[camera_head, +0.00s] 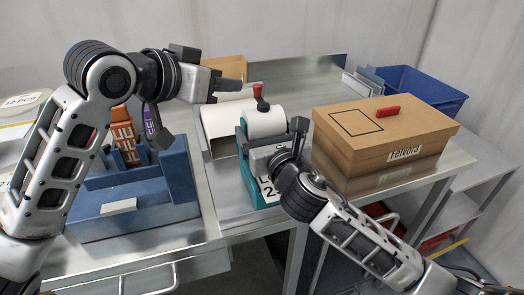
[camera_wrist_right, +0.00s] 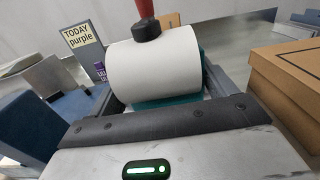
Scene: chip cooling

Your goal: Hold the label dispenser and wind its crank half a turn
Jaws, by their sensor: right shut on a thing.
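The label dispenser (camera_head: 257,165) is a teal body with a white roll (camera_head: 266,124) on top, on the metal table. Its crank has a red knob (camera_head: 257,90) and a dark hub (camera_head: 263,105); in the right wrist view the red handle (camera_wrist_right: 146,8) points up above the roll. My right gripper (camera_head: 271,143) is shut on the dispenser, a finger at each side, and partly hides its front label. My left gripper (camera_head: 225,87) is up to the left of the crank, apart from it; I cannot tell how far its jaws are open.
A cardboard box (camera_head: 385,135) with a red handle stands close on the right. A blue holder (camera_head: 135,200) with orange and purple items is at the left. A blue bin (camera_head: 420,90) is at the back right.

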